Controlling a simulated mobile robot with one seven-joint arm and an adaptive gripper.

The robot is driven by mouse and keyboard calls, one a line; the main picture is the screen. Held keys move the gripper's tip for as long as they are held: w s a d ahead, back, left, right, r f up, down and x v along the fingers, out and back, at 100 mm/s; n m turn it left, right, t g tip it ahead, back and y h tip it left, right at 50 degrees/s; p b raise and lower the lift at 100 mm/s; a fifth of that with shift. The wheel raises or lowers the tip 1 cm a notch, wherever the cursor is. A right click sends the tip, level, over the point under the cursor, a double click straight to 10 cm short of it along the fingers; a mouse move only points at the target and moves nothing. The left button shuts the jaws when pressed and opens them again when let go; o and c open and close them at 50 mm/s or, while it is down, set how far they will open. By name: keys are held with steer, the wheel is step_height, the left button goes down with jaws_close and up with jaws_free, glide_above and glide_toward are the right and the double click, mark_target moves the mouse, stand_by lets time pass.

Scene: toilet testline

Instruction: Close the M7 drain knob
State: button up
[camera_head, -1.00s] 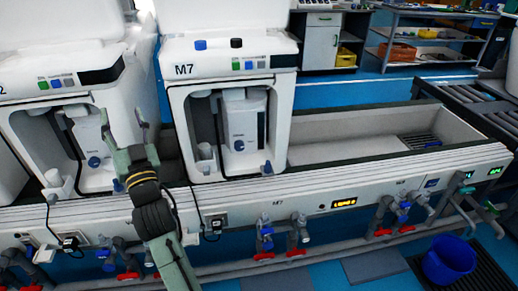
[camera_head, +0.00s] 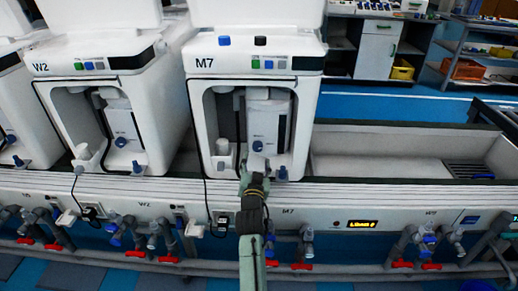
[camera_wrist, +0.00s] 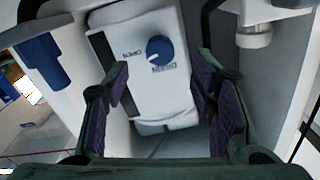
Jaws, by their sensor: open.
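The M7 machine (camera_head: 205,80) stands in the middle of the head view, with a white unit (camera_head: 270,118) inside its open bay. The blue drain knob (camera_head: 258,146) is low on that unit's front. In the wrist view the round blue knob (camera_wrist: 159,48) shows a white pointer mark, with the words DRAIN and OPEN printed beside it, turned over. My gripper (camera_wrist: 162,88) is open and empty. Its two purple-padded fingers stand either side of the white unit's lower part in the picture, with the knob ahead between them, apart from it. In the head view my gripper (camera_head: 257,166) is just below the knob.
A blue-handled tap (camera_head: 282,173) is at the bay's lower right; it also shows in the wrist view (camera_wrist: 42,58). A white cup-like part (camera_head: 223,147) is at the bay's left. W2 (camera_head: 60,80) stands to the left. An empty trough (camera_head: 385,168) lies right.

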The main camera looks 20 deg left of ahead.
mark_target(257, 149)
steer(key=p+x, duration=0.1)
steer(key=x, duration=0.6)
steer(key=shift+w, duration=0.1)
steer(key=shift+c, duration=0.3)
steer(key=c, duration=1.1)
